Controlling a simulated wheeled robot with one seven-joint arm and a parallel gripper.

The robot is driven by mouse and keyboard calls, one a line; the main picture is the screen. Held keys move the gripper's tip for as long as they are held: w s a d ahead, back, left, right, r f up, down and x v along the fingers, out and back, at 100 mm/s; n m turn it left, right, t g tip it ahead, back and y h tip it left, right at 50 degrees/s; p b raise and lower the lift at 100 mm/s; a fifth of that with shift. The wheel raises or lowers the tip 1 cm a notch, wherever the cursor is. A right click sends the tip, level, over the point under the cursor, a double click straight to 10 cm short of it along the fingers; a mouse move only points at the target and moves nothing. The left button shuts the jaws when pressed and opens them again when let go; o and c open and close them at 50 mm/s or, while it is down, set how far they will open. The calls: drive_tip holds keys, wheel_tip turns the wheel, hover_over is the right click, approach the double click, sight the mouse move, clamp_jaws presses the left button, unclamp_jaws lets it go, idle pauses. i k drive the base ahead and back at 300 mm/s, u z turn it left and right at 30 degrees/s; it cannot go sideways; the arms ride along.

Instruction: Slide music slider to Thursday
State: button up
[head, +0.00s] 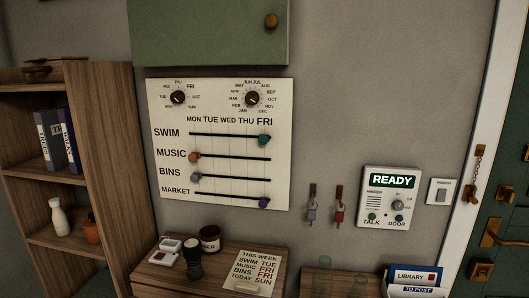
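A white slider board (222,185) hangs on the wall, with day labels MON to FRI (229,120) across its top. The music slider's orange knob (194,157) sits at the left end of its black track (235,157), under MON. The THU label is the fourth, left of the larger FRI. The swim slider's teal knob (263,140) is at the right end under FRI. The grey bins knob (196,176) is at the left end. The purple market knob (264,202) is at the right end. My gripper is not in view.
Two dials (178,97) (254,98) sit above the sliders, under a green cabinet (210,30). A wooden shelf (110,150) stands left. Below, a wooden top holds a note (256,270), a stamp-like object (194,260) and a jar (209,238). Keys and a READY panel (391,197) are right.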

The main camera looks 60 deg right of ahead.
sight(193, 156)
drive_tip(key=z, duration=0.75)
drive_tip(key=k, duration=1)
drive_tip(key=z, duration=0.35)
drive_tip(key=i, duration=0.9)
drive_tip(key=z, duration=0.1)
